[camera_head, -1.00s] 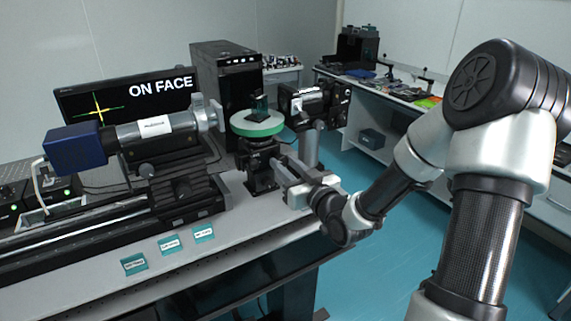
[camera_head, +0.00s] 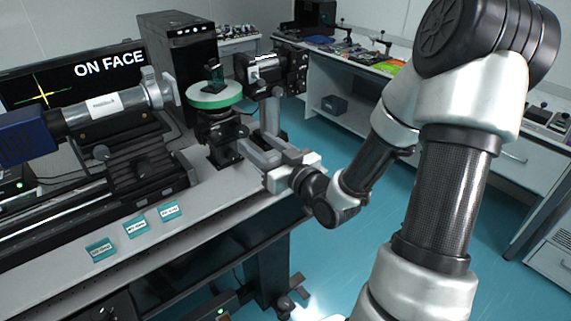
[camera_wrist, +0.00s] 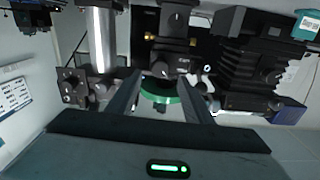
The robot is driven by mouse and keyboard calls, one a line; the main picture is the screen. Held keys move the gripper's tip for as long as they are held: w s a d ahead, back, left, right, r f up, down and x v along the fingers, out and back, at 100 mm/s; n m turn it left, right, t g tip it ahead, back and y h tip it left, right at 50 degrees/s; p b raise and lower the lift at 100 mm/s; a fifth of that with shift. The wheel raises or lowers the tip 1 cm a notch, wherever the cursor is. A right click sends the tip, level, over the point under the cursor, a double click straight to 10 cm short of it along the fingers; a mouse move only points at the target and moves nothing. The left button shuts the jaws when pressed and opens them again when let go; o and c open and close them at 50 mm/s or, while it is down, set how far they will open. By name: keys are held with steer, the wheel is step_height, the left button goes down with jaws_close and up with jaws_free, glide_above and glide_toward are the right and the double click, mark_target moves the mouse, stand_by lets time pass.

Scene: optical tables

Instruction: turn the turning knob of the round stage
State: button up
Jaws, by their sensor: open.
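The round stage (camera_head: 214,97) is a disc with a green rim and a pale top on a black mount (camera_head: 222,140) near the table's right end. A small dark upright piece (camera_head: 215,75) stands on the disc. My gripper (camera_head: 250,143) is open, just right of the mount and below disc height, its fingers pointing at it. In the wrist view the green disc (camera_wrist: 160,97) shows between my fingers (camera_wrist: 161,76). A small dark round knob (camera_wrist: 161,69) of the black mount shows near the fingertips. I cannot tell whether the fingers touch it.
A black post-mounted device (camera_head: 270,75) stands close behind my gripper. A grey cylinder with a blue end (camera_head: 105,105) lies on a rail to the left. Small teal labelled blocks (camera_head: 136,224) lie near the table's front edge. The floor to the right is clear.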

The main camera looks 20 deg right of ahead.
steer(key=p+v, duration=1.1)
steer(key=p, duration=0.2)
steer(key=shift+s, duration=0.1)
